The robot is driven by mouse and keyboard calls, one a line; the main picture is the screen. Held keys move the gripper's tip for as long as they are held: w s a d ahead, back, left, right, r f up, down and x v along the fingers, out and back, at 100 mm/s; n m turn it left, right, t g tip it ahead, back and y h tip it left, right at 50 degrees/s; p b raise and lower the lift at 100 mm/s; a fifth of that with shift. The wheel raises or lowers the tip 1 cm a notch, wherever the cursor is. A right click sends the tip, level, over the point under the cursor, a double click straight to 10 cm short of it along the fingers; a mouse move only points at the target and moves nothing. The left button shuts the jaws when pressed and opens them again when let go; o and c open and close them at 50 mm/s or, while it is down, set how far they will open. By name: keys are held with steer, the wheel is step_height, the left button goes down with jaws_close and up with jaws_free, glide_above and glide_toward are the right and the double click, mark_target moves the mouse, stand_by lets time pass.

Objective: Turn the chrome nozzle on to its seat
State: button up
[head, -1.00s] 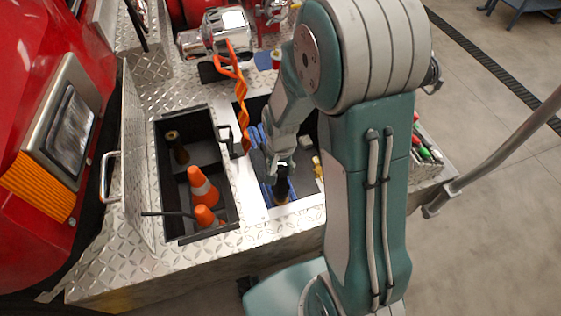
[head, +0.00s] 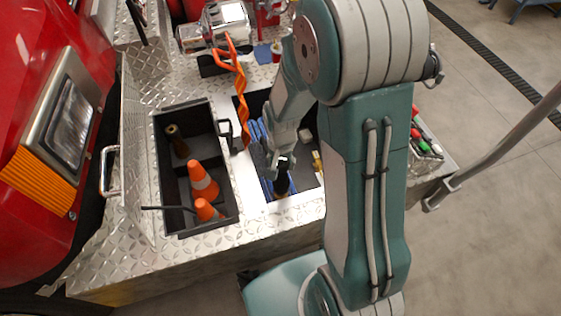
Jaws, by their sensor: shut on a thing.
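My gripper (head: 279,160) is low in the white-rimmed bin (head: 262,216) at the middle of the head view. It is shut on a dark, upright nozzle-like piece (head: 282,183) with a hint of brass at its lower end. The fingers and arm hide much of this piece. I cannot make out a chrome finish on it, nor a seat under it or whether it touches one. Another dark nozzle with a brass-coloured end (head: 177,140) leans in the black divided tray (head: 159,188) to the left.
Two orange cones (head: 203,182) stand in the black tray. Orange coiled straps (head: 239,95) hang between the tray and the bin. A chrome machine (head: 228,22) stands behind. A red truck front (head: 30,60) borders the left. Blue items (head: 258,134) lie in the bin.

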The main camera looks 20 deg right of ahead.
steer(key=shift+f, duration=1.6)
stand_by(1.8)
steer(key=m, duration=0.3)
steer(key=shift+m, duration=1.1)
steer(key=m, duration=0.3)
steer(key=shift+r, duration=0.1)
steer(key=shift+m, duration=1.1)
